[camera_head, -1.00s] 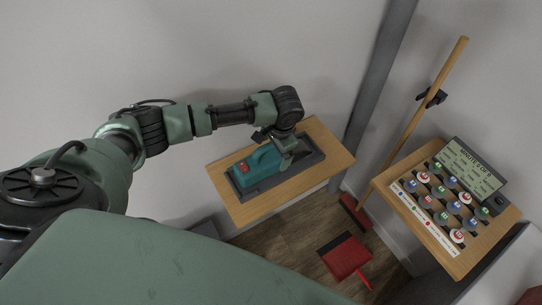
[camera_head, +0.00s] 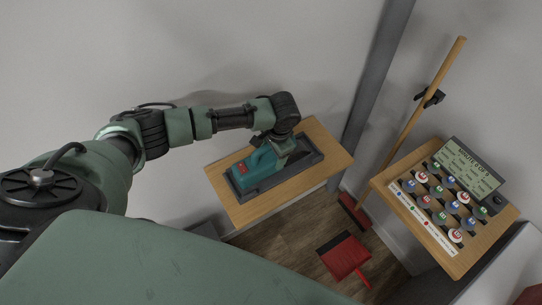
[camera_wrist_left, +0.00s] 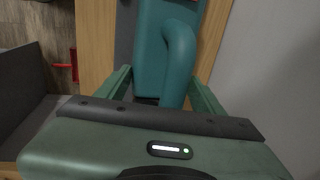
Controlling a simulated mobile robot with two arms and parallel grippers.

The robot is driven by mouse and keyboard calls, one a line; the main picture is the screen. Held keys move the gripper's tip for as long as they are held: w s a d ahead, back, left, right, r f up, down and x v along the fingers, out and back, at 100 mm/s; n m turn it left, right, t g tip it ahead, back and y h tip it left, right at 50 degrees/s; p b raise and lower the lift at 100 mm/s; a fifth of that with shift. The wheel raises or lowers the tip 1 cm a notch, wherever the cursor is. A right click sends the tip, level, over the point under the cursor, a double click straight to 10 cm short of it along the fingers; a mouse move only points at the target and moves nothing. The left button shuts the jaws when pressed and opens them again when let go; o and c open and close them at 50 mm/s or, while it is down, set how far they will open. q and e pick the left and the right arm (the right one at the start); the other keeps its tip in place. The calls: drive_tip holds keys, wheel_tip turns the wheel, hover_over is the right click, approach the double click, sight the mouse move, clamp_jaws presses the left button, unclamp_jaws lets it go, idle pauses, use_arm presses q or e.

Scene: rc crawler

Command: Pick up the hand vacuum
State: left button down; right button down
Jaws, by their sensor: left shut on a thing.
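The teal hand vacuum (camera_head: 256,166) with a red button sits over a dark grey tray (camera_head: 237,193) on a small wooden table. My left gripper (camera_head: 282,150) reaches it from above at its right end. In the left wrist view the vacuum's teal body and handle (camera_wrist_left: 180,55) lie between the two green fingers of my left gripper (camera_wrist_left: 160,92), which is shut on it. The palm hides the lower contact. I cannot tell whether the vacuum is clear of the tray. My right gripper is not in view.
The wooden table (camera_head: 327,160) stands against the wall beside a grey post (camera_head: 380,70). To the right are a wooden pole (camera_head: 412,120), a board of round pieces (camera_head: 443,205) and a display (camera_head: 468,168). A red dustpan (camera_head: 345,257) lies on the floor.

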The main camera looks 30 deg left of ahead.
use_arm(q)
drive_tip(key=shift+r, duration=0.15)
wheel_tip(320, 180, up, 20)
drive_tip(key=b, duration=0.3)
drive_tip(key=shift+b, duration=0.35)
